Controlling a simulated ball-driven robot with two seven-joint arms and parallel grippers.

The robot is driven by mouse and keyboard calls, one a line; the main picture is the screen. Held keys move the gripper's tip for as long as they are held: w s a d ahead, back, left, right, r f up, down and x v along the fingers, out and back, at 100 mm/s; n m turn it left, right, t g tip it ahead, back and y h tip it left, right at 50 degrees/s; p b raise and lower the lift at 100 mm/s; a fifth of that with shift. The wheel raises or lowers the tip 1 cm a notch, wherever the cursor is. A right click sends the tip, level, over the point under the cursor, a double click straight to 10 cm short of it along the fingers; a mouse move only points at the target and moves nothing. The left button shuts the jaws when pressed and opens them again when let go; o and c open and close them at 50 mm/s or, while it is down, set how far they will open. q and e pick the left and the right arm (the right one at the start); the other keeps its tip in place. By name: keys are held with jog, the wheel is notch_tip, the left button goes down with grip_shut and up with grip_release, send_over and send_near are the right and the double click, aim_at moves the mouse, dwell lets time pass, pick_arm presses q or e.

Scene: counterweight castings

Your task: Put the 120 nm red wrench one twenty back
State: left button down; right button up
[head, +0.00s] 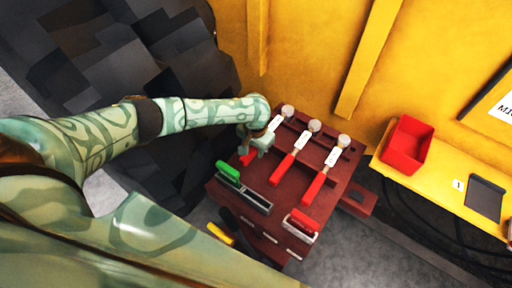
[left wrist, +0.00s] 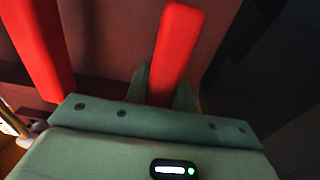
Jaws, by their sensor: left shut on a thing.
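Three red-handled wrenches with white labels lie side by side on the dark red trolley (head: 226,192). The left wrench (head: 276,123), the middle wrench (head: 289,166) and the right wrench (head: 324,172) each have a round grey head at the back; their labels are too small to read. My left gripper (head: 257,146) is shut on the left wrench's red handle, which also shows between the fingers in the left wrist view (left wrist: 174,45). It hides part of that handle. I cannot tell whether this wrench touches the trolley. My right gripper is not in view.
A red bin (head: 407,146) stands on the yellow ledge (head: 440,190) at right. A yellow wall (head: 310,50) rises behind, and dark blocks (head: 130,50) stand at left.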

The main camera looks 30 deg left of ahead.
pick_arm(q)
jog(key=shift+f, duration=0.1)
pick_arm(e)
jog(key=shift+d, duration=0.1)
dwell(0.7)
pick_arm(q)
jog(key=c, duration=1.1)
grip_release()
notch_tip(320, 180, up, 23)
jog(key=p, duration=1.7)
jog(key=shift+s, duration=0.25)
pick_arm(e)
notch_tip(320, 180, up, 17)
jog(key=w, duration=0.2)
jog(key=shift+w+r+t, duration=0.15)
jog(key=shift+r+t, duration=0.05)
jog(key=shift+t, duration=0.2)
